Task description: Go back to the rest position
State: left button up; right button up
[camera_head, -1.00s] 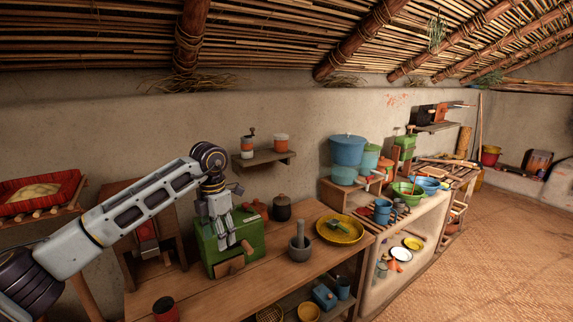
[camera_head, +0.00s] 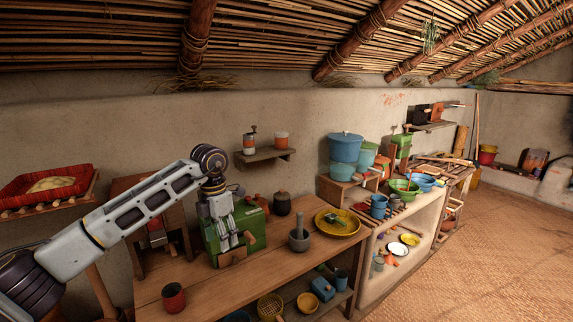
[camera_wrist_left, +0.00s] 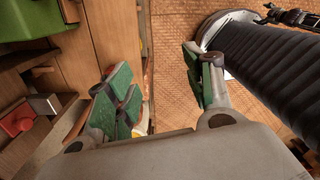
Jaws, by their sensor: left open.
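My left gripper (camera_head: 233,238) hangs pointing down in front of the green box (camera_head: 246,225) on the wooden table (camera_head: 190,300). In the left wrist view my left gripper (camera_wrist_left: 165,85) has its green-padded fingers spread apart, with nothing between them. Behind the fingers there are the table's side and the woven floor mat (camera_wrist_left: 172,60). Part of the green box shows at the top left of that view (camera_wrist_left: 30,18). My right gripper is not seen in the head view.
A grey mortar with pestle (camera_head: 299,240), a yellow plate (camera_head: 337,223), a dark pot (camera_head: 282,204) and a red cup (camera_head: 173,297) stand on the table. A red basket (camera_head: 45,186) is at left. A shelf (camera_head: 265,156) is on the wall. The floor at right is clear.

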pick_arm(q)
jog(key=w+d+f+n+h, duration=0.3)
jog(key=d+f+n+h, duration=0.4)
jog(key=d+f+h, duration=0.8)
jog(key=s+a+f+n+t+y, duration=0.1)
jog(key=a+f+n+t+y, duration=0.35)
jog(key=f+n, duration=0.85)
jog(key=a+f+n+t+y, duration=0.2)
jog(key=a+f+n+t, duration=0.5)
jog(key=f, duration=1.1)
jog(key=s+a+f+n+g+y, duration=0.1)
jog(key=s+a+f+n+y, duration=0.3)
jog(key=s+f, duration=0.7)
jog(key=s+a+f+n+g+y, duration=0.25)
jog(key=s+a+f+n, duration=0.25)
jog(key=s+f, duration=0.6)
jog(key=s+a+f+n+g, duration=0.1)
jog(key=s+f, duration=0.3)
jog(key=s, duration=0.7)
jog(key=s+f+n+g+y, duration=0.1)
jog(key=s+f+n+g, duration=0.1)
jog(key=s, duration=1)
jog(key=s+a+f+n+g+y, duration=0.1)
jog(key=s+f+g, duration=0.3)
jog(key=s, duration=0.7)
notch_tip(320, 180, down, 2)
jog(key=shift+s+a+f+n, duration=0.15)
jog(key=shift+s+a+n, duration=0.2)
jog(key=shift+n, duration=0.45)
